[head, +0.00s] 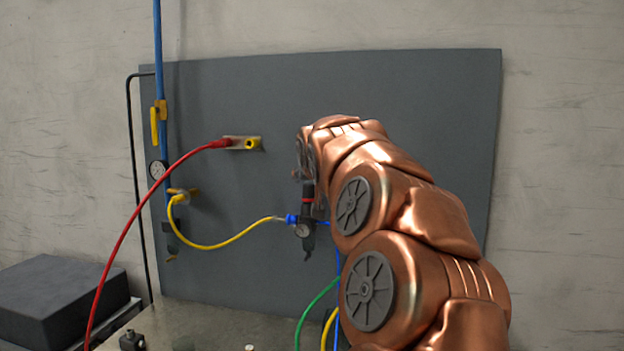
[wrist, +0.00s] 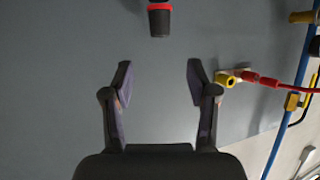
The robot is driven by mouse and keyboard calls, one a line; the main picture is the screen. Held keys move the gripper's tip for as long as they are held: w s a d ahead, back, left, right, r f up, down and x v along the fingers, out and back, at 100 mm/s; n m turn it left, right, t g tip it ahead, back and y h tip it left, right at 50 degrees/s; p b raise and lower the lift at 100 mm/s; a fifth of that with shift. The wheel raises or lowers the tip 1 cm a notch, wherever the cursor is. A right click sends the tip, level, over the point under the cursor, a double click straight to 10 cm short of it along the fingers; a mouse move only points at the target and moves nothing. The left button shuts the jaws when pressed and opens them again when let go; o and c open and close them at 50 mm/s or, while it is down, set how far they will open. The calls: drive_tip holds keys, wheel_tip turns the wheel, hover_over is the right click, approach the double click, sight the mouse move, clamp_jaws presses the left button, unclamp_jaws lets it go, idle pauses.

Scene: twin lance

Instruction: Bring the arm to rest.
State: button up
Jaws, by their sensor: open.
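My copper arm (head: 415,225) reaches up in front of the right half of a grey panel (head: 240,90). My gripper (wrist: 160,80) shows in the wrist view with its two dark fingers spread apart and nothing between them. It faces the grey panel. In the head view the gripper is mostly hidden behind my arm. A black cylinder with a red ring (wrist: 159,20) is beyond the fingertips at the top of the wrist view, apart from them. A yellow fitting (wrist: 225,79) with a red connector appears just right of the right finger; I cannot tell the depth gap.
A red hose (head: 128,222) runs from the bracket (head: 242,143) down leftward. A yellow hose (head: 225,243) links the blue pipe (head: 158,60) side to a regulator (head: 307,225) beside my arm. A dark box (head: 62,300) stands lower left.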

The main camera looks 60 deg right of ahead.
idle(0.5)
drive_tip(key=w+a+f+n+g+y, duration=0.1)
drive_tip(key=w+a+f+n+y, duration=0.2)
drive_tip(key=a+f, duration=0.9)
drive_tip(key=w+a+f+n+g+y, duration=0.3)
drive_tip(key=a+f, duration=0.5)
drive_tip(key=a, duration=0.8)
drive_tip(key=s+a+f+n+g+y, duration=0.2)
drive_tip(key=s+a+f+n+y, duration=0.15)
drive_tip(key=s+a+f, duration=0.95)
drive_tip(key=s+a+f+g, duration=0.2)
drive_tip(key=s+a, duration=0.1)
drive_tip(key=s, duration=0.3)
drive_tip(key=s+a+f+g+y, duration=0.1)
drive_tip(key=s+a+f+g, duration=0.1)
drive_tip(key=s, duration=0.4)
drive_tip(key=shift+a+f+n, duration=0.35)
drive_tip(key=shift+a+f, duration=0.2)
drive_tip(key=shift+a, duration=0.55)
drive_tip(key=shift+s, duration=0.1)
